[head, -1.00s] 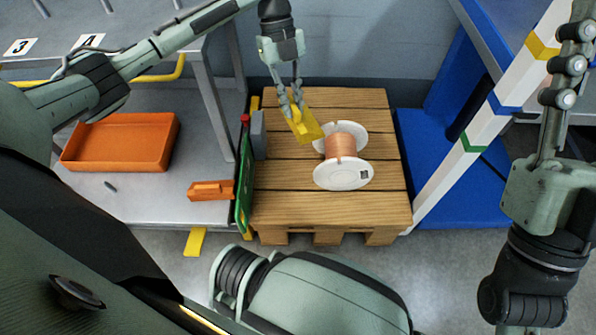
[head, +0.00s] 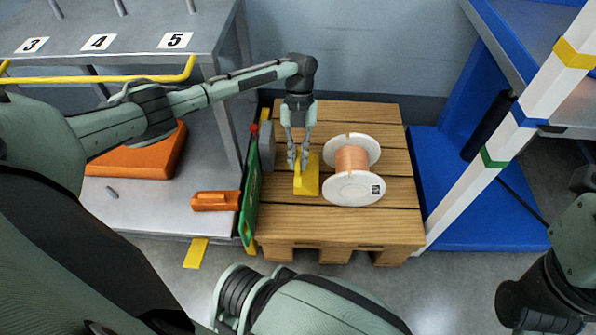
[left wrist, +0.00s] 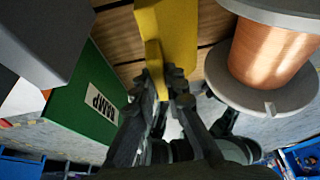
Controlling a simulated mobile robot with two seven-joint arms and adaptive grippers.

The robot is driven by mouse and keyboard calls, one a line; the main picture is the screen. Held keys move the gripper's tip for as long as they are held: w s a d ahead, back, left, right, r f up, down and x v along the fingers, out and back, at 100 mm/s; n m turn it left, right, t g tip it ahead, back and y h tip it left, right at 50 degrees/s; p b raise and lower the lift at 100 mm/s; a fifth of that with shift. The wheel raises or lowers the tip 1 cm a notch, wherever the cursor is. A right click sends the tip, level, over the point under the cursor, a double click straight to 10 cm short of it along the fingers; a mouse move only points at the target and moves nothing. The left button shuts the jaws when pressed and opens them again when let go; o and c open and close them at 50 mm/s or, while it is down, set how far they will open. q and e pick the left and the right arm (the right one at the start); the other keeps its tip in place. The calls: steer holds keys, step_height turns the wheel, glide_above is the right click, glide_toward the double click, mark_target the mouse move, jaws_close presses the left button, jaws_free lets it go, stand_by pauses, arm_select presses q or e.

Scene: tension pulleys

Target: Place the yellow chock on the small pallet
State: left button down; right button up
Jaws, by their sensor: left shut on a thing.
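The yellow chock (head: 306,180) is at the small wooden pallet (head: 330,222), just left of the spool. My left gripper (head: 298,160) is shut on the chock from above. Whether the chock bears fully on the boards is hard to tell. In the left wrist view the chock (left wrist: 168,35) runs up from between the fingers (left wrist: 162,80), with pallet boards behind it. My right arm shows at the lower right edge, but its gripper is not seen.
A white spool of copper wire (head: 352,172) lies close to the chock's right. A green board (head: 250,190) and a grey block (head: 266,145) stand at the pallet's left edge. An orange clamp-like piece (head: 215,201) and an orange tray (head: 140,160) are on the grey shelf.

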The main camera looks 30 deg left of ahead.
arm_select(q)
step_height(320, 180, down, 5)
steer(key=shift+r+b, duration=0.15)
steer(key=shift+b, duration=0.55)
steer(key=shift+r, duration=0.1)
steer(key=c, duration=1.6)
jaws_free()
steer(key=p+v, duration=0.2)
steer(key=v, duration=1)
